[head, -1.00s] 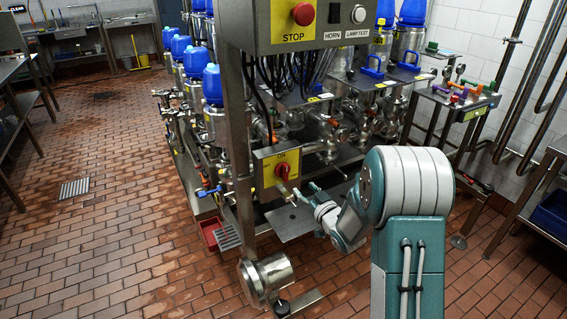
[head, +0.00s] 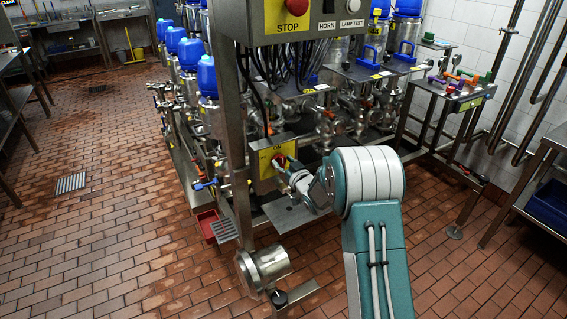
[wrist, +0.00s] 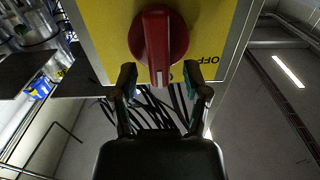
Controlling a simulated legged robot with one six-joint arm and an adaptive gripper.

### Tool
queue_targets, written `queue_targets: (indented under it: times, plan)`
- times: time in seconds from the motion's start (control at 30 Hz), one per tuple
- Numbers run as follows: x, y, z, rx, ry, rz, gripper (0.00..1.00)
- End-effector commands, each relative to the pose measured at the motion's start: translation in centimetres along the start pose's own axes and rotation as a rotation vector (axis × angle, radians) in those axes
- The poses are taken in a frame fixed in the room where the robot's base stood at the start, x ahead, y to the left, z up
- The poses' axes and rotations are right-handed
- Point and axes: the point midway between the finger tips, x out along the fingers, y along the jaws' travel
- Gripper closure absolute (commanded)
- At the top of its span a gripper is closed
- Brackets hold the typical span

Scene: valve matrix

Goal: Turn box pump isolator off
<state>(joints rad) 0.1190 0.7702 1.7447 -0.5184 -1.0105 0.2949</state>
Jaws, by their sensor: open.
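The isolator is a yellow box (head: 264,172) on the metal post, with a red rotary knob (wrist: 158,45) on its front. In the wrist view the knob's handle points down the picture, its pale-tipped end between my two fingertips. The label OFF (wrist: 201,51) reads upside down at the right of the knob. My gripper (wrist: 160,77) is open, one finger on each side of the handle's end, with gaps visible at both sides. In the head view my gripper (head: 287,168) is at the box's front and covers part of the knob.
A control panel (head: 310,18) with a red STOP button (head: 293,22) hangs above the box. A flat metal plate (head: 292,213) lies below it. The tiled floor to the left is open.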

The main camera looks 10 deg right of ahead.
Motion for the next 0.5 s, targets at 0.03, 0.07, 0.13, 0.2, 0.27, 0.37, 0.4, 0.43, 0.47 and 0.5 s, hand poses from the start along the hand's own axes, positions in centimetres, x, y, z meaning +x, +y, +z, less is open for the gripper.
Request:
queue_targets:
  times: [0.03, 0.07, 0.13, 0.2, 0.27, 0.37, 0.4, 0.43, 0.47, 0.5]
  plan:
    - [-0.01, 0.00, 0.01, 0.000, 0.000, 0.000, 0.40]
    - [-0.01, 0.00, 0.01, 0.000, 0.000, 0.000, 0.40]
    - [-0.02, 0.00, 0.01, 0.000, 0.000, 0.000, 0.58]
    - [-0.03, 0.01, 0.01, 0.000, 0.000, 0.000, 0.89]
    - [-0.03, 0.01, 0.02, 0.000, 0.000, 0.000, 1.00]
    - [-0.02, 0.02, 0.01, 0.000, 0.000, 0.000, 1.00]
    - [-0.01, 0.02, 0.01, 0.000, 0.000, 0.000, 1.00]
    - [-0.01, 0.02, 0.01, 0.000, 0.000, 0.000, 1.00]
    - [-0.01, 0.02, 0.01, -0.001, 0.000, 0.000, 1.00]
    - [0.00, 0.02, 0.01, -0.003, 0.000, 0.000, 1.00]
